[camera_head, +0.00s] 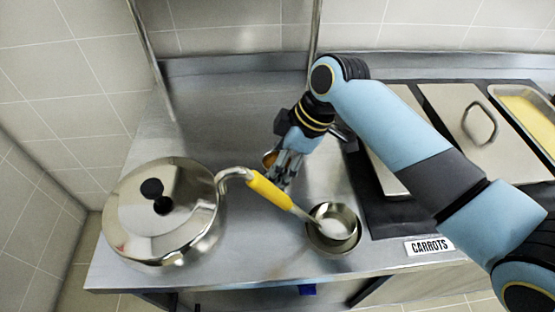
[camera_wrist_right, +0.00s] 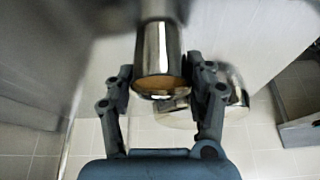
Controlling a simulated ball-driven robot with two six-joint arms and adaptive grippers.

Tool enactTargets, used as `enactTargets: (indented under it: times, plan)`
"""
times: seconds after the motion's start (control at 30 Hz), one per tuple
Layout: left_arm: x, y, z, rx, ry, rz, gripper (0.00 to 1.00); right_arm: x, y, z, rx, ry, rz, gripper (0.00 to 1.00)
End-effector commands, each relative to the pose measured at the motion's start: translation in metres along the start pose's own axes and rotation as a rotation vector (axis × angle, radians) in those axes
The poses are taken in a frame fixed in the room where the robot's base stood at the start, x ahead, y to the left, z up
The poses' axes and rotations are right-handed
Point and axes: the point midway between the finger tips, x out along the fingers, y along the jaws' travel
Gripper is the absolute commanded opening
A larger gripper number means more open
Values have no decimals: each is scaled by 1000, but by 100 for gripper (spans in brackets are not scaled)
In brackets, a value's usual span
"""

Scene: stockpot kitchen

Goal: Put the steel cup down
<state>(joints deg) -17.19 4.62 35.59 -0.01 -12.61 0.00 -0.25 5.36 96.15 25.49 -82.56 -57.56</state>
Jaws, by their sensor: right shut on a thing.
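The steel cup (camera_wrist_right: 158,48) is shiny and sits between the two fingers of my right gripper (camera_wrist_right: 161,85) in the right wrist view, with its brownish-orange inside showing at the near end. In the head view my right gripper (camera_head: 278,168) is over the middle of the steel counter (camera_head: 225,115), pointing down. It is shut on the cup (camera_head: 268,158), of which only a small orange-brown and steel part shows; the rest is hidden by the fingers. I cannot tell whether the cup touches the counter. My left gripper is not in view.
A lidded stockpot (camera_head: 165,210) stands at the left. Lidded food pans (camera_head: 465,125) and a CARROTS label (camera_head: 429,246) are at the right. The counter behind is clear.

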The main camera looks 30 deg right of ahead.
Motion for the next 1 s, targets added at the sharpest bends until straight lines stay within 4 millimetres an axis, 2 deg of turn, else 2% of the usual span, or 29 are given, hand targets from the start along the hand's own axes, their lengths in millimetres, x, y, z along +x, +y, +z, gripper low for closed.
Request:
enactTargets:
  times: [0.27, 0.3, 0.47, 0.77, 0.87, 1.0]
  plan:
    - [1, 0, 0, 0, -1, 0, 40, 2, 0, 0, 0, 1, 0, 15]
    - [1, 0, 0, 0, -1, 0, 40, 2, 0, 1, 0, 1, 0, 56]
    - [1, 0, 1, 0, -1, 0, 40, 2, 0, 0, 0, 1, 0, 77]
    - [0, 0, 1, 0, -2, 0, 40, 0, 0, 0, 0, 1, 0, 78]
    - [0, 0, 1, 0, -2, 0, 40, -8, 1, 0, 0, 1, 1, 78]
    - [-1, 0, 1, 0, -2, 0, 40, -33, 1, 0, -3, 0, 4, 78]
